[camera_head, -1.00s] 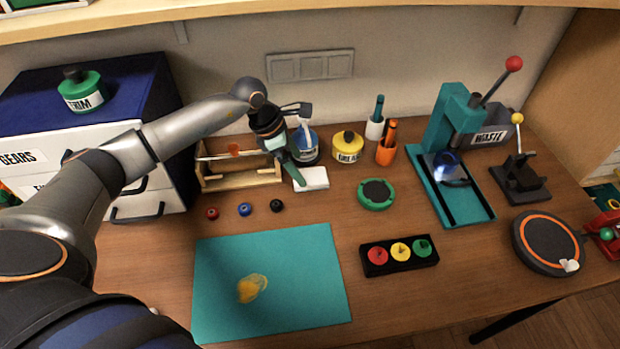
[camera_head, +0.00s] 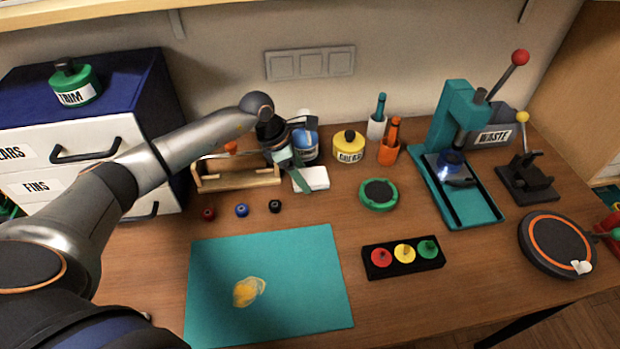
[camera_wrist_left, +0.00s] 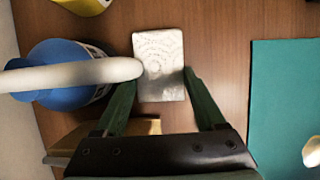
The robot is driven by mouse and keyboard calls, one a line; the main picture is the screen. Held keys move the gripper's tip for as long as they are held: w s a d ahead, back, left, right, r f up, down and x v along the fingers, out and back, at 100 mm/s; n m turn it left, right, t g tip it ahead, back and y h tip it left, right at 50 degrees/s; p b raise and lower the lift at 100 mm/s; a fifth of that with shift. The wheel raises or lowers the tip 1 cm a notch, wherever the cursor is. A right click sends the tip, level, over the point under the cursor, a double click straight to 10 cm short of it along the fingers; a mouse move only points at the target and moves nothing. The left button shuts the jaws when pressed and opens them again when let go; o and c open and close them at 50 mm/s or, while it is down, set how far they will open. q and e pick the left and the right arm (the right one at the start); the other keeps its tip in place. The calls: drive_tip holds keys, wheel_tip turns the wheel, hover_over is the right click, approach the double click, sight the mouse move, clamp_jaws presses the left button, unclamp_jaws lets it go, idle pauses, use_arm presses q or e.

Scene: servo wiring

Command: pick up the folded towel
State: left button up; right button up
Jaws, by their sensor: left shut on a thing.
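The folded towel (camera_head: 315,178) is a small white block on the wooden table, in front of the spray bottle. It also shows in the left wrist view (camera_wrist_left: 160,50), flat, with a faint pattern. My left gripper (camera_head: 301,182) reaches down from the left to the towel's near left part. In the left wrist view its green fingers (camera_wrist_left: 159,82) stand on either side of the towel's near end and are shut on it. The towel still looks low at the table; I cannot tell any gap beneath it. My right gripper is not in view.
A blue spray bottle (camera_head: 308,146) stands right behind the gripper; its white part (camera_wrist_left: 80,74) crosses near one finger. A wooden toolbox (camera_head: 238,182) is to the left. A yellow jar (camera_head: 348,148) and green dish (camera_head: 378,194) are to the right. A teal mat (camera_head: 300,290) lies in front.

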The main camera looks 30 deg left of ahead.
use_arm(q)
drive_tip(key=c, duration=0.6)
drive_tip(key=shift+c, duration=0.2)
drive_tip(key=shift+r+p, duration=0.3)
drive_tip(key=shift+r, duration=0.2)
drive_tip(key=r+p, duration=0.1)
drive_tip(key=s+d+r+p, duration=0.1)
drive_tip(key=r, duration=0.1)
drive_tip(key=r+p, duration=0.2)
drive_tip(key=shift+s+d, duration=0.15)
drive_tip(key=s+d+r+b, duration=0.1)
drive_tip(key=s+d+r, duration=0.6)
drive_tip(key=s+d, duration=0.1)
drive_tip(key=shift+s+d, duration=0.2)
drive_tip(key=shift+d, duration=0.2)
